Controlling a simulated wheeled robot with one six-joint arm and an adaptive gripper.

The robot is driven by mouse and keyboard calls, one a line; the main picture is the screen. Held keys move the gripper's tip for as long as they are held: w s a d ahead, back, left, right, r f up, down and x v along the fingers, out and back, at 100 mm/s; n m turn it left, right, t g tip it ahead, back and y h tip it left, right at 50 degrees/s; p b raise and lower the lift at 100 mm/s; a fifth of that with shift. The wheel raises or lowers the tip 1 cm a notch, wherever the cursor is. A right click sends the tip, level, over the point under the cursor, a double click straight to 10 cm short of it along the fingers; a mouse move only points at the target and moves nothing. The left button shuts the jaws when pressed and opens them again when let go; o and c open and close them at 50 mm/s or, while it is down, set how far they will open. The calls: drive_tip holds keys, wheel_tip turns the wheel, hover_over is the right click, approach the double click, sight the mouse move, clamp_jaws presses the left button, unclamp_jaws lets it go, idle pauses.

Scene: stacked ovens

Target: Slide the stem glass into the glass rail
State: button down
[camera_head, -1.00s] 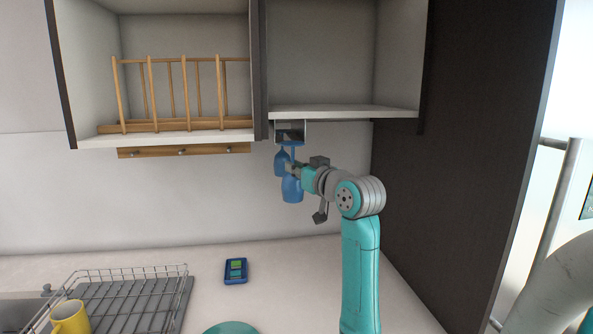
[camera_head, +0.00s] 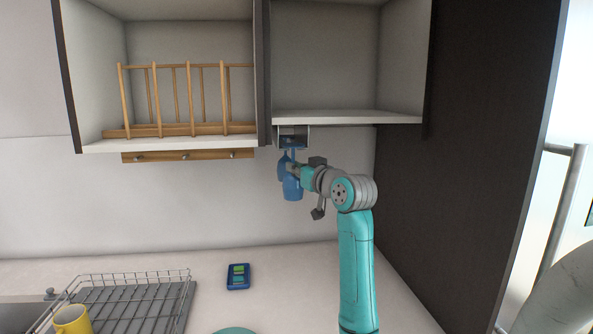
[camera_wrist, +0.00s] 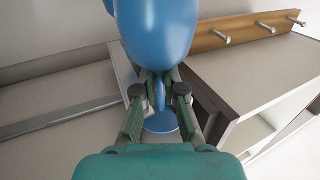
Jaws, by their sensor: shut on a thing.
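The blue stem glass (camera_head: 292,188) hangs upside down, bowl low and foot up, just under the glass rail (camera_head: 305,134). The rail is a small grey channel beneath the right wall cabinet. My gripper (camera_head: 293,169) is shut on the stem, coming from the right. In the wrist view my gripper (camera_wrist: 159,91) holds the stem between both fingers; the bowl (camera_wrist: 155,30) is above and the round foot (camera_wrist: 161,122) below. Whether the foot is inside the rail I cannot tell. A second blue glass (camera_head: 283,163) hangs close behind the held one, partly hidden.
A wooden plate rack (camera_head: 180,130) stands in the left cabinet. A wooden peg strip (camera_head: 188,155) is under it. A dark tall panel (camera_head: 455,180) bounds the right. The counter holds a wire dish rack (camera_head: 135,300), yellow mug (camera_head: 72,320) and blue device (camera_head: 238,277).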

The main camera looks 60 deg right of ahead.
drive_tip(key=shift+w+d, duration=1.85)
drive_tip(key=shift+d, duration=0.3)
drive_tip(key=shift+f, duration=0.15)
drive_tip(key=c, duration=1.2)
unclamp_jaws()
drive_tip(key=v, duration=1.2)
